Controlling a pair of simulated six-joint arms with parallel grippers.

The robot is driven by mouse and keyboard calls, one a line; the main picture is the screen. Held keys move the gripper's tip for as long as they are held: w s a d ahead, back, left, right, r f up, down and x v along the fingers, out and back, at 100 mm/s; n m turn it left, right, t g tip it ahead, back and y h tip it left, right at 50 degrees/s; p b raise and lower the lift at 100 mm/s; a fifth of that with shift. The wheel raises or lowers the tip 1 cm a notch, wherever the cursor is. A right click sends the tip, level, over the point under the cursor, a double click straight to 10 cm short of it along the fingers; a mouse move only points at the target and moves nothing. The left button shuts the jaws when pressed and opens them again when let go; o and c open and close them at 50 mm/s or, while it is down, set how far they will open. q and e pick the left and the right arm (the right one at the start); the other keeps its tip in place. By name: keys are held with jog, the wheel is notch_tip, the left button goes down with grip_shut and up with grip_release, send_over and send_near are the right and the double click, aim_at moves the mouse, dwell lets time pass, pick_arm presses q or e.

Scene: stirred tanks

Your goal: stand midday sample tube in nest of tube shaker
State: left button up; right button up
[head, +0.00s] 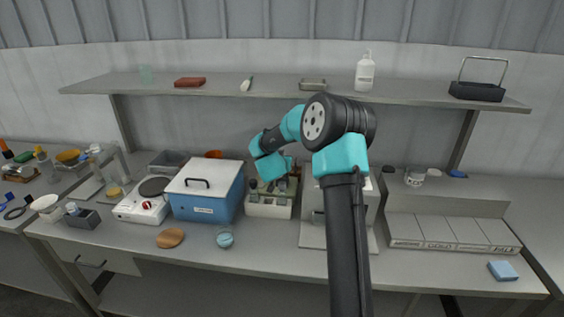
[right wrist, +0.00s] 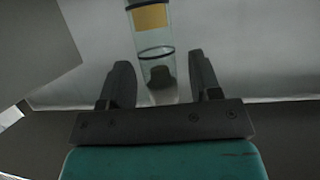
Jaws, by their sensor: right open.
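My right arm reaches from the bottom of the head view to the back middle of the bench, with its gripper (head: 276,184) over a cream unit (head: 268,210) that holds small dark-topped items. I cannot tell whether this unit is the tube shaker. In the right wrist view my right gripper (right wrist: 161,82) is open. A clear tube (right wrist: 152,35) with a yellow label and a dark part at its near end lies ahead of and partly between the fingers. I cannot read which sample it is, and the gap to the fingers is unclear. My left gripper is not in view.
A blue box with a white lid (head: 205,195) stands left of the cream unit. A pale device (head: 312,235) is partly hidden behind my arm. A shelf (head: 290,88) runs above; the bench front has clear room.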

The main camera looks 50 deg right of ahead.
jog(key=v, duration=1.2)
